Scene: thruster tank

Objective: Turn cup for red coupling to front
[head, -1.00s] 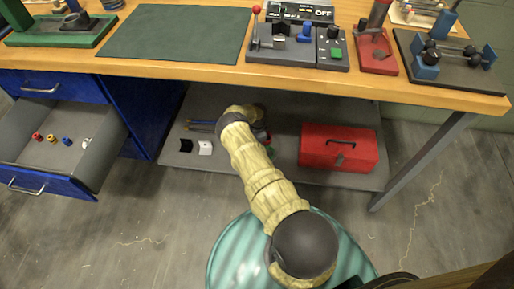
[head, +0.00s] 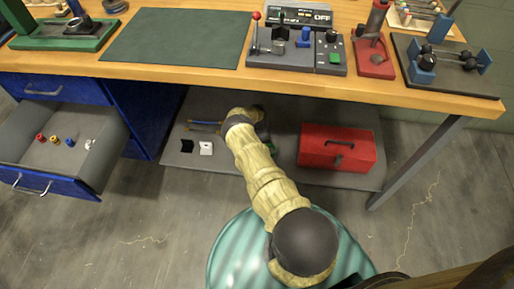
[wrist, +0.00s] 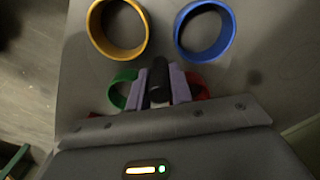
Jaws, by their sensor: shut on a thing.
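In the wrist view, my gripper (wrist: 159,88) is shut on a dark upright knob (wrist: 158,75) in the middle of a grey surface with coloured ring-shaped cups around it. The red cup (wrist: 197,86) is right of my fingers, partly hidden by the gripper body. The green cup (wrist: 122,90) is left of them, also partly hidden. The yellow cup (wrist: 118,50) is at the upper left and the blue cup (wrist: 228,50) at the upper right. In the head view, my arm reaches under the bench and hides the gripper and most cups; a bit of green shows beside it.
A red toolbox (head: 337,148) stands on the lower shelf (head: 225,165), right of my arm. The open drawer (head: 100,150) at the left holds several small couplings. The bench top overhangs the shelf.

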